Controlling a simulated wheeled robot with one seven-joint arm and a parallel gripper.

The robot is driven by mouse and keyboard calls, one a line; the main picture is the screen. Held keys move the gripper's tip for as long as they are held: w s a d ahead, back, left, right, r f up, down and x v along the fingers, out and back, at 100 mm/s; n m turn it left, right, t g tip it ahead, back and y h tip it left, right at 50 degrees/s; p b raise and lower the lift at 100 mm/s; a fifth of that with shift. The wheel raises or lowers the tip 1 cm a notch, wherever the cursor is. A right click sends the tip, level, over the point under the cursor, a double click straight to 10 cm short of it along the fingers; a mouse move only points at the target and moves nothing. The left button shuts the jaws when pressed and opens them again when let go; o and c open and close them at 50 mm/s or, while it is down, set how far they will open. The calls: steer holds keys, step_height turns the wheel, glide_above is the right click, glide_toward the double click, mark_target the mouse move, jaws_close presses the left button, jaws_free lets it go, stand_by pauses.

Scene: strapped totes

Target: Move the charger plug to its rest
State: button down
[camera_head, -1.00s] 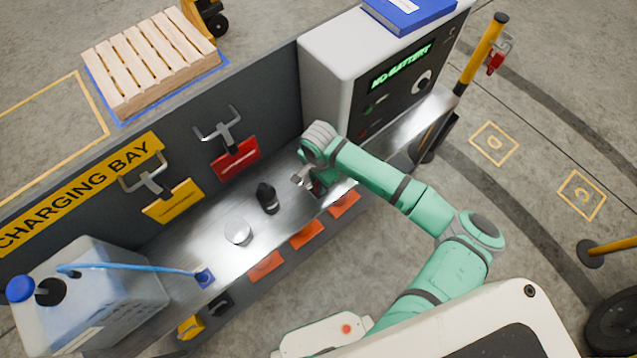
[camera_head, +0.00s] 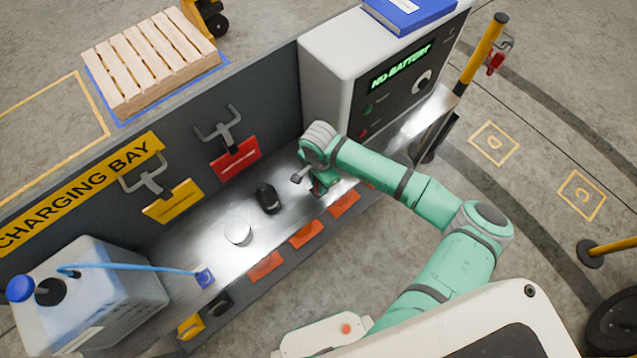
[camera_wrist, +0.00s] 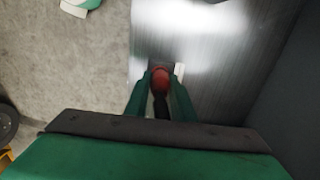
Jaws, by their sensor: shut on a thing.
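In the wrist view, my gripper (camera_wrist: 160,82) is shut on a red, rounded part with a black part behind it, which I take to be the charger plug (camera_wrist: 160,76). The metal bench top lies below it; I cannot tell whether the plug touches it. In the head view, my gripper (camera_head: 318,187) is low over the bench, in front of the grey charger cabinet, and my wrist mostly hides the plug. A short black upright thing (camera_head: 268,198) stands on the bench to its left; I cannot tell whether it is the rest.
The metal bench (camera_head: 185,245) also bears a round white disc (camera_head: 238,232) and a jug (camera_head: 105,290) with a blue hose. A red tag (camera_head: 235,158) and a yellow tag (camera_head: 173,201) hang on the back panel. The cabinet (camera_head: 335,75) reads "NO BATTERY".

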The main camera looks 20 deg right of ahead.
steer(key=shift+f, duration=0.55)
stand_by(0.4)
steer(key=c, duration=1.4)
jaws_free()
steer(key=shift+c, duration=0.2)
step_height(320, 180, up, 11)
steer(key=shift+f, duration=0.1)
